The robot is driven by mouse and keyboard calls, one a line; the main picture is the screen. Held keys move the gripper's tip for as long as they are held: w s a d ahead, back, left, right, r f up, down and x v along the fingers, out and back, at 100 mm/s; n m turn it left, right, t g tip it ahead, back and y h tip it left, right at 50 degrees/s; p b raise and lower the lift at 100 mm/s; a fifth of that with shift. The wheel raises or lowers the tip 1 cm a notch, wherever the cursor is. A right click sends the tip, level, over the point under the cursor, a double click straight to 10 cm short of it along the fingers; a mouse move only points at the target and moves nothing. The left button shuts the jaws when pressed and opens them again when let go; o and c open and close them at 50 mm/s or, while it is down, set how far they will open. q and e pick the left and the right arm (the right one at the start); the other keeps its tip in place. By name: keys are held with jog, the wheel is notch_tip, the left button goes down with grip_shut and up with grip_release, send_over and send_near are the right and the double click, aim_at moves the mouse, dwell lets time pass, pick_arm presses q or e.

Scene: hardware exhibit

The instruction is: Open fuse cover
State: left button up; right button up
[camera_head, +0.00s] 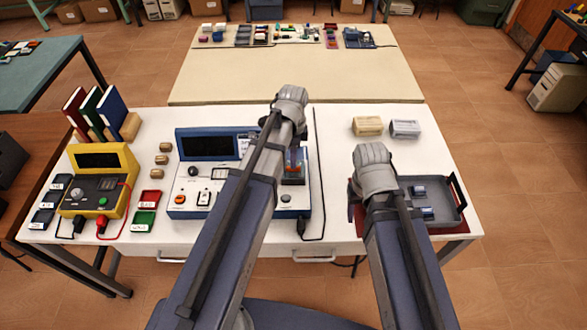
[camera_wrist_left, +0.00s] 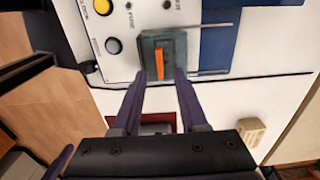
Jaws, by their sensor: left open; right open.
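The fuse cover (camera_wrist_left: 148,46) is a dark grey-green block with an orange bar (camera_wrist_left: 160,60) in its middle, on the white panel of the blue-and-white test unit (camera_head: 180,172). In the head view the fuse cover (camera_head: 293,178) shows beside my left arm, which hides part of the unit. In the left wrist view my left gripper (camera_wrist_left: 164,74) is open, its two fingertips at the cover's near edge, one on each side of the orange bar. Whether they touch the cover I cannot tell.
A yellow meter (camera_head: 125,160) with red and black leads stands at the left of the white table (camera_head: 330,130). A dark tray (camera_head: 458,190) lies at the right, partly behind my right arm.

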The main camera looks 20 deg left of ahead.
pick_arm(q)
notch_tip(320, 180, down, 4)
jog(key=b, duration=0.3)
jog(key=shift+f, duration=0.1)
jog(key=shift+c, duration=0.3)
grip_shut()
dwell(0.9)
